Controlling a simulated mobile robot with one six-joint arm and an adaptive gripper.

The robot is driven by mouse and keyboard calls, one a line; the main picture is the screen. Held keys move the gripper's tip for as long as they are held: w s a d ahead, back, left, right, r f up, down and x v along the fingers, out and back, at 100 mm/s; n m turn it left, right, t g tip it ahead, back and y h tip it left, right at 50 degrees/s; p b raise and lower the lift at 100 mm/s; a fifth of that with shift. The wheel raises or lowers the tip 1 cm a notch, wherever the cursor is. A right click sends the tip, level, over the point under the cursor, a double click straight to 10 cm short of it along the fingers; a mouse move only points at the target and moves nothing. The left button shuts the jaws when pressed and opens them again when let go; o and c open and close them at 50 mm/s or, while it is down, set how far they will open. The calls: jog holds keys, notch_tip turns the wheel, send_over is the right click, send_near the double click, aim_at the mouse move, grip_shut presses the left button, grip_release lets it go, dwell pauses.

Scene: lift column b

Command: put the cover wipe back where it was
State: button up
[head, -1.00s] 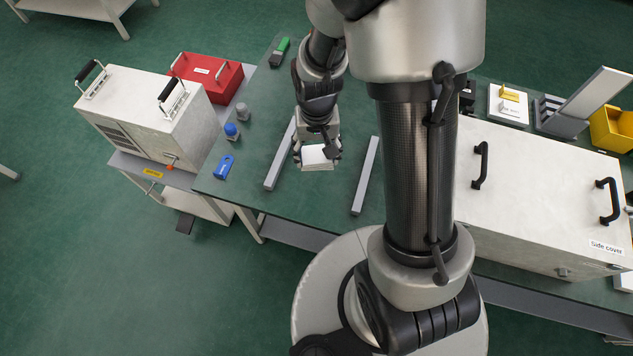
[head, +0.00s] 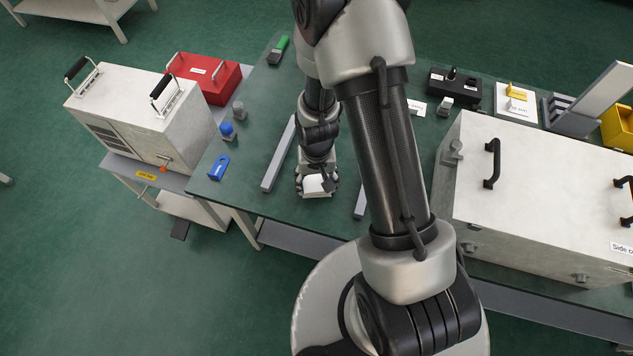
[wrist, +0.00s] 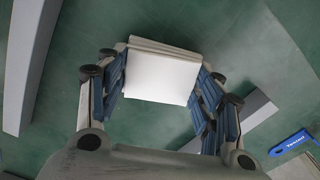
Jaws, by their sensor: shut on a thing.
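My gripper (head: 317,185) is shut on a white folded pad, the cover wipe (head: 314,184), over the front part of the green bench top. In the wrist view the wipe (wrist: 162,76) sits between the two blue-and-grey fingers (wrist: 160,85), which press on its left and right sides. Its layered far edge shows. I cannot tell how far above the bench it is. It is between two grey bars, one on the left (head: 279,155) and one on the right (head: 361,199), the right one partly hidden by my arm.
A red box (head: 205,82) and a white handled case (head: 140,110) stand left. The big side-cover box (head: 550,190) fills the right. Clear bench lies behind the bars.

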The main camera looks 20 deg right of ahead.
jog(key=shift+r, duration=0.1)
jog(key=o, duration=1)
notch_tip(320, 180, up, 12)
jog(key=p, duration=0.5)
notch_tip(320, 180, up, 16)
jog(key=n+t, duration=0.1)
jog(key=t, duration=0.1)
send_over(317, 184)
jog(key=s, duration=0.3)
jog(key=s+r+n+t, duration=0.1)
jog(key=s+r+t, duration=0.1)
jog(key=s+r, duration=1)
jog(key=shift+n+t, duration=0.3)
